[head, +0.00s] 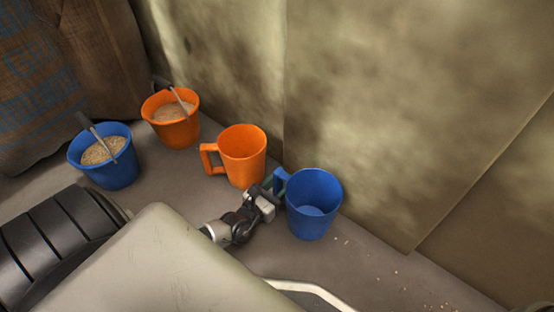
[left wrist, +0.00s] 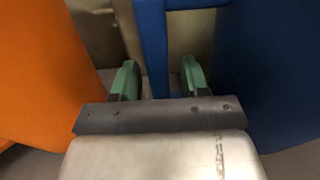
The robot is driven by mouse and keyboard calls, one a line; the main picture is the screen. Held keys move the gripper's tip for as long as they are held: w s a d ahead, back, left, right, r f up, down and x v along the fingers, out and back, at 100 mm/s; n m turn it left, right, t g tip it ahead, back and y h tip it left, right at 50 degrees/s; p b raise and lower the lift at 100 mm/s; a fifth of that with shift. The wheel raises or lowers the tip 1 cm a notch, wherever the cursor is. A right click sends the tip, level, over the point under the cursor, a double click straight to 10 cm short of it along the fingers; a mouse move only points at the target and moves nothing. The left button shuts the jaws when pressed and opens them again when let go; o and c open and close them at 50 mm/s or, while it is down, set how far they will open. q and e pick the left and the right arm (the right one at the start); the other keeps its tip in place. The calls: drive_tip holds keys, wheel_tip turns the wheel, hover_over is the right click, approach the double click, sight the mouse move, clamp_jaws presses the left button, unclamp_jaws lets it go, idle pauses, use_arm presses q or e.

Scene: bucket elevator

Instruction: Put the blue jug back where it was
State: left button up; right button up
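The blue jug (head: 313,205) stands upright on the floor close to the wall, with its handle on the left side. My left gripper (head: 270,188) is at that handle. In the left wrist view my left gripper's green fingers (left wrist: 158,80) are spread apart on either side of the blue handle (left wrist: 152,45), with gaps showing beside it. The jug's body (left wrist: 270,70) fills the right of that view. My right gripper is not in view.
An orange jug (head: 243,155) stands just left of the blue one, close to my gripper. An orange bucket (head: 172,133) and a blue bucket (head: 110,172), both with grain and scoops, stand further left. A wall (head: 400,100) rises behind. Floor on the right has scattered grains.

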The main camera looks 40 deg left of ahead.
use_arm(q)
drive_tip(key=shift+s+r, duration=0.15)
drive_tip(key=shift+r, duration=0.05)
drive_tip(key=s+p, duration=0.1)
drive_tip(key=s, duration=0.2)
drive_tip(key=s+p, duration=0.2)
drive_tip(key=s, duration=0.2)
drive_tip(key=s+p, duration=0.1)
drive_tip(key=s, duration=0.2)
drive_tip(key=shift+s+a+r+p, duration=0.1)
drive_tip(key=shift+s+a+p, duration=0.2)
drive_tip(key=shift+a+p, duration=0.1)
drive_tip(key=shift+s, duration=0.55)
